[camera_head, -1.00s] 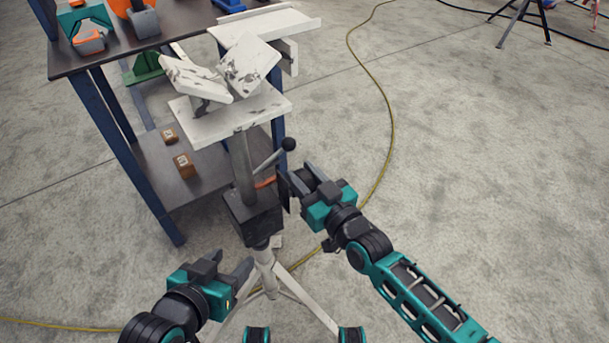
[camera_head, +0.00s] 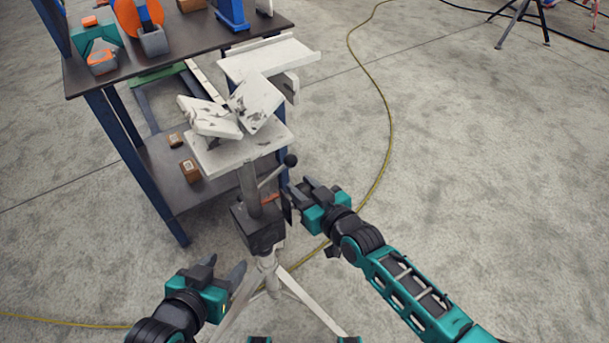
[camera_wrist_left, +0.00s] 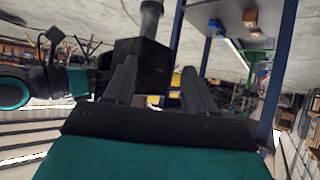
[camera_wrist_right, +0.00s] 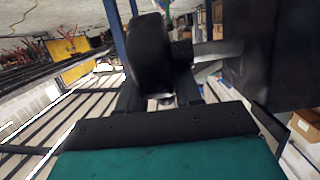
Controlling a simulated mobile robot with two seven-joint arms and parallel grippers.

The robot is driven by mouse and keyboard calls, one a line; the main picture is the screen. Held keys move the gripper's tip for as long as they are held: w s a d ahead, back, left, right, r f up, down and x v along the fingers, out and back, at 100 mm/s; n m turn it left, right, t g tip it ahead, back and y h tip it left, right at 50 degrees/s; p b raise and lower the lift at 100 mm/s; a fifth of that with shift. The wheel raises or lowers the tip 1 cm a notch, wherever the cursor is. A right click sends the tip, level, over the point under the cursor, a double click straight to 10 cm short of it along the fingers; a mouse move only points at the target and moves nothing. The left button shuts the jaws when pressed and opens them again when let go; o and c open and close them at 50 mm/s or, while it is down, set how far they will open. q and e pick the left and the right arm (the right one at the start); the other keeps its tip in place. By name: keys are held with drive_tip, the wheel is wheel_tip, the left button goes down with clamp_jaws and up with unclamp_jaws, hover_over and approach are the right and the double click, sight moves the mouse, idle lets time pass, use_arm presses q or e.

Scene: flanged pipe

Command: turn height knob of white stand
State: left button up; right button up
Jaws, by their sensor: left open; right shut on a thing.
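The white stand has a worn white top with V-shaped plates (camera_head: 212,117), a grey post (camera_head: 249,187), a black housing (camera_head: 258,230) and pale tripod legs (camera_head: 300,291). My right gripper (camera_head: 299,196) is at the right side of the housing. In the right wrist view it is shut on the black round height knob (camera_wrist_right: 147,58), whose shaft runs toward the housing (camera_wrist_right: 268,50). In the head view the gripper mostly hides the knob. My left gripper (camera_head: 226,275) is open and empty, low and left of the housing, which shows beyond its fingers in the left wrist view (camera_wrist_left: 143,66).
A blue-legged bench (camera_head: 185,68) stands behind and left of the stand, carrying clamps and other gear. Small brown boxes (camera_head: 190,171) lie on its lower shelf. A lever with a black ball (camera_head: 290,160) rises above my right gripper. A yellow cable (camera_head: 385,140) crosses the open floor.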

drive_tip(key=g+h+p, duration=0.1)
drive_tip(key=p, duration=0.1)
drive_tip(key=g+p, duration=0.1)
drive_tip(key=p, duration=0.2)
drive_tip(key=shift+w+a+r+g+h, duration=0.2)
drive_tip(key=shift+w+g+h, duration=0.1)
drive_tip(key=shift+h, duration=0.1)
drive_tip(key=shift+w+f+g+h+p, duration=0.1)
drive_tip(key=shift+f+g+h+p, duration=0.35)
drive_tip(key=shift+p, duration=0.4)
drive_tip(key=o, duration=1)
drive_tip(key=shift+c, duration=0.2)
